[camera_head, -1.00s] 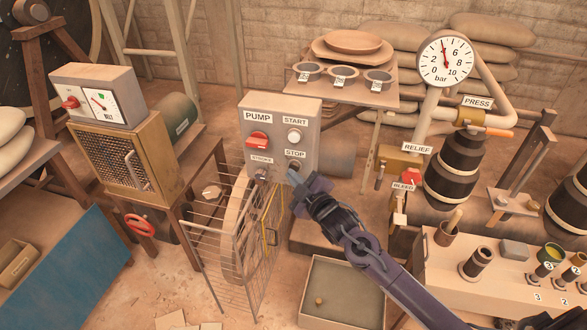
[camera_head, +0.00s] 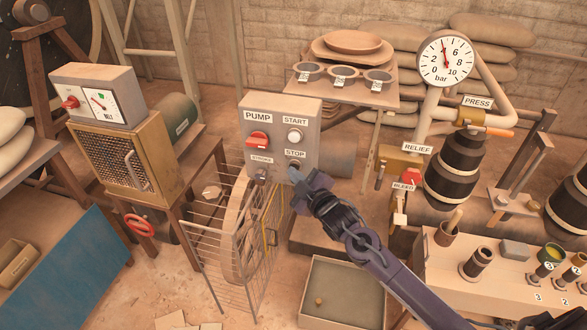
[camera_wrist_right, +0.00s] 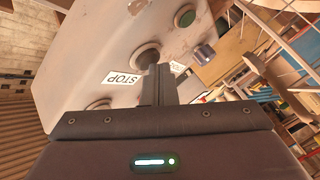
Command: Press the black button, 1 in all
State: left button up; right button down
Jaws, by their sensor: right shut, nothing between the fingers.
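The pump control box (camera_head: 279,130) is a grey box with a red switch (camera_head: 258,140), a white START button (camera_head: 294,136) and a STOP label (camera_head: 295,154). In the right wrist view, the ringed black button (camera_wrist_right: 148,56) shows beside the upside-down STOP label. My right gripper (camera_wrist_right: 158,70) is shut and empty, its tips in front of the button. Whether they touch it I cannot tell. My left gripper is not in view.
Below the box stands a wire guard (camera_head: 240,262) around a wheel. A STROKE knob (camera_head: 261,175) is just left of the button. A gauge (camera_head: 445,59), a relief valve (camera_head: 402,160) and an open bin (camera_head: 343,285) are to the right.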

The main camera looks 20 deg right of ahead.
jog(key=shift+s+a+p, duration=0.5)
jog(key=shift+s, duration=0.25)
jog(key=s+a, duration=0.1)
jog(key=s+a+p, duration=0.1)
jog(key=s+p, duration=0.1)
jog(key=s, duration=0.1)
jog(key=shift+s+a, duration=0.1)
jog(key=shift+a, duration=0.3)
dwell(0.7)
